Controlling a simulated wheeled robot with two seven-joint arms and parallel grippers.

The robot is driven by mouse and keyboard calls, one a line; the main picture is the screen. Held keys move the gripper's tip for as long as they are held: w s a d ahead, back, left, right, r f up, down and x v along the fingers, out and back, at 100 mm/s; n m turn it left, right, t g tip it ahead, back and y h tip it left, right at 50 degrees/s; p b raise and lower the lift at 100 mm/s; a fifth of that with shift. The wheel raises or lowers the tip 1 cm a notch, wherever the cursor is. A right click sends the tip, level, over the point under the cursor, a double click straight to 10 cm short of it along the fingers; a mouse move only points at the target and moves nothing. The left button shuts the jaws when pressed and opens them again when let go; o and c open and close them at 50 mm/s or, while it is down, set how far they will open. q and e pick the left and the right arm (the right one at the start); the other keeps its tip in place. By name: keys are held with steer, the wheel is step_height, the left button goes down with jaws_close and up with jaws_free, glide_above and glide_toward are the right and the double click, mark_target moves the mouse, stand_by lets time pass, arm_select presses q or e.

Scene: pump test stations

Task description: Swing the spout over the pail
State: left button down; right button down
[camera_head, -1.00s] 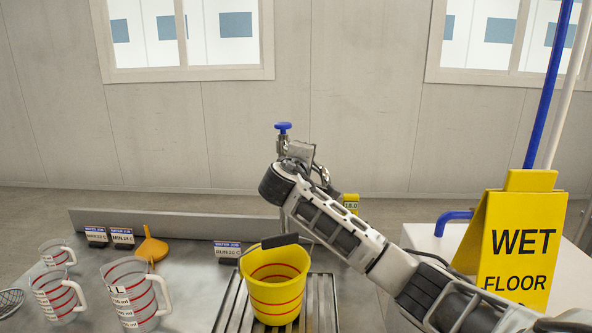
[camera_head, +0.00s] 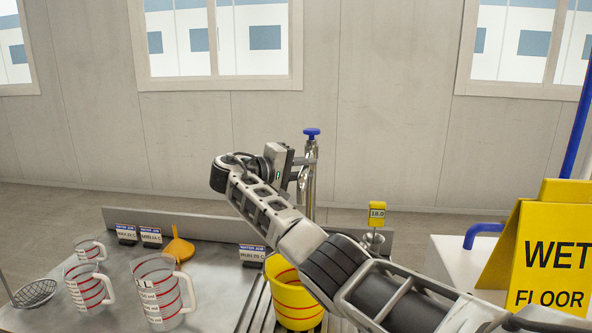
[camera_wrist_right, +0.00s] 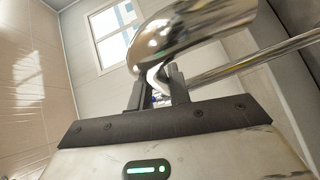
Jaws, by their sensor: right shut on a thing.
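The chrome tap post (camera_head: 311,180) with a blue knob (camera_head: 311,132) stands behind the yellow pail (camera_head: 296,303). The pail has red bands, and my right arm covers part of it. My right gripper (camera_head: 300,165) is at the left side of the post, above and behind the pail, shut on the spout. The chrome spout (camera_wrist_right: 190,38) looms large and blurred in the right wrist view, at the fingertips (camera_wrist_right: 158,88). In the head view the spout is mostly hidden, so I cannot tell whether its end is over the pail. My left gripper is not in view.
Clear measuring jugs (camera_head: 158,292), an orange funnel (camera_head: 179,246) and a strainer (camera_head: 36,292) are on the metal bench left of the pail. A yellow 18.0 tag (camera_head: 377,214) stands right of the post. A yellow wet floor sign (camera_head: 545,255) is at right.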

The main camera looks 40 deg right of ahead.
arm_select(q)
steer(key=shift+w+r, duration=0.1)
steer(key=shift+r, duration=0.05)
arm_select(e)
steer(key=c, duration=1.4)
jaws_free()
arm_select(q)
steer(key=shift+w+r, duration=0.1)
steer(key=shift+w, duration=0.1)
arm_select(e)
steer(key=shift+o, duration=0.5)
steer(key=shift+w+a, duration=0.1)
steer(key=shift+a, duration=0.3)
arm_select(q)
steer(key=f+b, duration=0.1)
steer(key=b, duration=0.1)
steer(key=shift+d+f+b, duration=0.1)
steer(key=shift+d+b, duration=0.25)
arm_select(e)
steer(key=a+r, duration=0.2)
steer(key=a, duration=1.3)
steer(key=shift+r, duration=0.1)
